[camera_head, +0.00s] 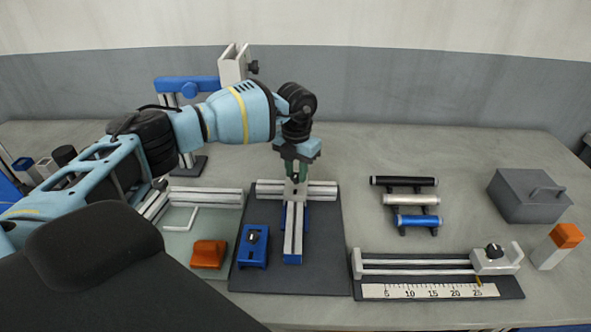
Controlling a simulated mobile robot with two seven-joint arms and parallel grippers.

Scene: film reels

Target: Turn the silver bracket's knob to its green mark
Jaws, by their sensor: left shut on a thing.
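My left arm reaches in from the left, and its gripper (297,178) points down at the silver bracket (296,190). The bracket is a small grey piece where the light rails meet on a dark board. The fingers are shut on the bracket's knob, which they mostly hide; only a dark bit shows between them. I cannot make out the green mark or which way the knob points. My right gripper is not in view.
A blue bracket (253,247) with a black knob lies on the board's left. An orange block (208,254) is left of it. A ruler rail (430,291), three short bars (411,200) and a grey box (530,196) are on the right.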

